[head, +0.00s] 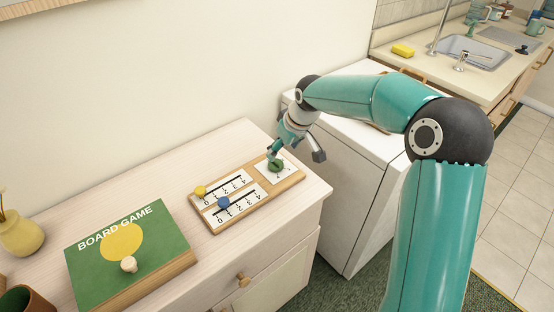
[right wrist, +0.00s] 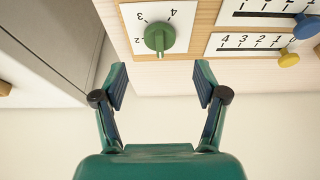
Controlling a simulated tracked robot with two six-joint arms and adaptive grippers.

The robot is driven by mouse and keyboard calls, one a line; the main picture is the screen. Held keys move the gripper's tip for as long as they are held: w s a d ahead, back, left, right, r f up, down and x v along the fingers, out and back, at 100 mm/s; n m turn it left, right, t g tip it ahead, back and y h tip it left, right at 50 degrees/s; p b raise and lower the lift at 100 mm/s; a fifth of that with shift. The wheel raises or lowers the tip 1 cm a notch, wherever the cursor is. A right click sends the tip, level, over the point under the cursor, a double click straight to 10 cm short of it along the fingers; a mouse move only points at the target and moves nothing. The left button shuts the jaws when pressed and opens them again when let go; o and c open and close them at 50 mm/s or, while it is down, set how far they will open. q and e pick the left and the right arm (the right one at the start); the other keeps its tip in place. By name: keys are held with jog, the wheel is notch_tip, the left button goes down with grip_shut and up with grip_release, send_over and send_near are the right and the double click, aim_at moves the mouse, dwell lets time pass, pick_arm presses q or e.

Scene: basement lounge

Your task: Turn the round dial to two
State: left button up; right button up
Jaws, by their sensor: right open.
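The round dial (head: 275,165) is green and sits on a white plate at the right end of a wooden board on the dresser. In the right wrist view the dial (right wrist: 159,38) shows a raised bar, with 4, 3 and 2 readable on its plate; I cannot tell for sure which number it points at. My right gripper (head: 296,154) is open and empty beside the dial. In the right wrist view its two fingers (right wrist: 161,78) are spread apart, with the dial ahead of the gap between them and no visible contact. My left gripper is not in view.
The board (head: 212,231) also carries a yellow slider knob (head: 200,191) and a blue slider knob (head: 223,202). A green board game box (head: 150,270) and a yellow vase (head: 20,235) stand left on the dresser. A white appliance (head: 345,170) stands right of it.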

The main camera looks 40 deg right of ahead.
aim_at(277, 161)
jog(key=x, duration=0.7)
jog(key=shift+w+f, duration=0.1)
jog(key=c, duration=1.1)
